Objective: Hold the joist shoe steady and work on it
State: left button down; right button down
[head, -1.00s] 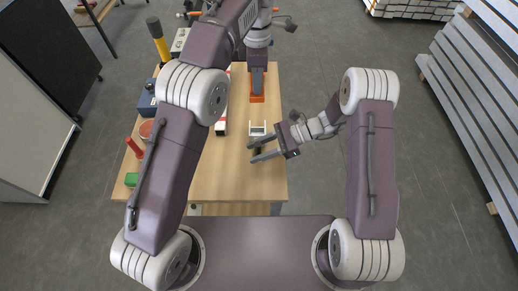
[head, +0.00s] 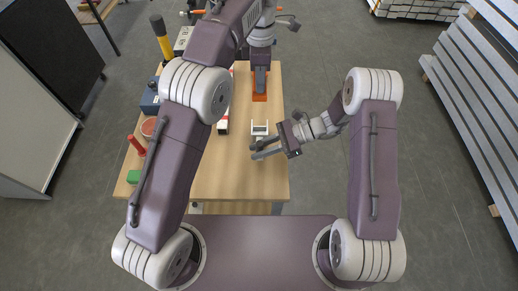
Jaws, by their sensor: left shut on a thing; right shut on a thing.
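A small pale U-shaped bracket, which looks like the joist shoe (head: 260,129), sits on the table just beyond my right gripper. My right gripper (head: 256,152) comes in from the right with its fingers close together on a small dark thing, mostly hidden between them. Whether it touches the pale bracket I cannot tell. My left gripper (head: 261,88) points down farther back, shut at an orange piece (head: 260,97). Its fingers hide part of that piece.
The wooden table (head: 240,182) has bare room at its front. A red-and-white item (head: 223,127) lies left of the bracket.

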pick_arm(q)
jog(key=shift+w, duration=0.1)
dwell(0.6)
jog(key=shift+w+d+f, duration=0.2)
jog(key=shift+w+d, duration=0.1)
jog(key=shift+w, duration=0.3)
notch_tip(320, 180, down, 4)
jog(key=w, duration=0.1)
send_over(260, 128)
jog(key=s, duration=0.2)
notch_tip(260, 128, down, 7)
jog(key=f, duration=0.7)
jog(key=s+f, duration=0.1)
jog(key=f, duration=0.2)
jog(key=shift+f, duration=0.2)
